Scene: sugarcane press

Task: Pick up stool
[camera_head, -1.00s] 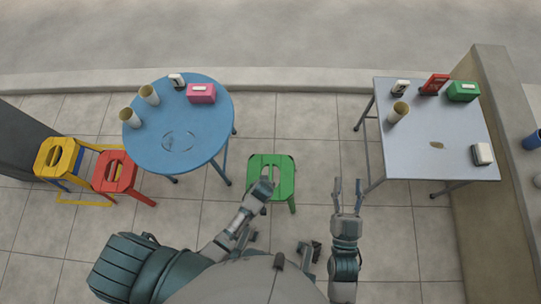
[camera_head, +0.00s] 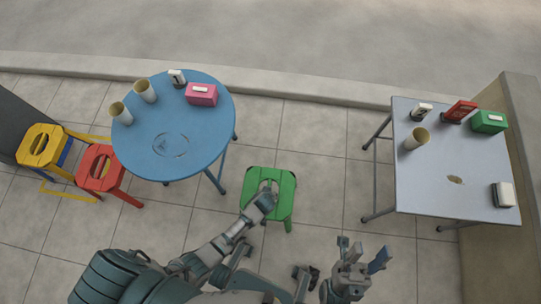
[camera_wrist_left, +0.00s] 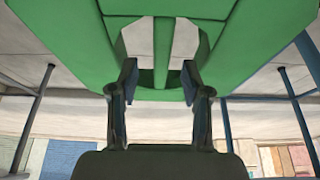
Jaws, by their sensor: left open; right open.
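A green stool (camera_head: 270,187) stands on the tiles in front of me, between the two tables. My left gripper (camera_head: 266,196) is at the stool's near side, and its arm covers part of the seat and legs. In the left wrist view the stool (camera_wrist_left: 240,45) fills the top, and the two fingers of the left gripper (camera_wrist_left: 160,85) are spread apart just under or against its near edge; I cannot tell if they touch. My right gripper (camera_head: 362,254) is open and empty over the floor, right of the stool. A red stool (camera_head: 101,168) and a yellow stool (camera_head: 42,147) stand at the left.
A round blue table (camera_head: 180,140) with cups and a pink box (camera_head: 202,94) stands at the left. A square grey table (camera_head: 425,185) with a cup and several boxes stands at the right. Floor between the tables is clear around the green stool.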

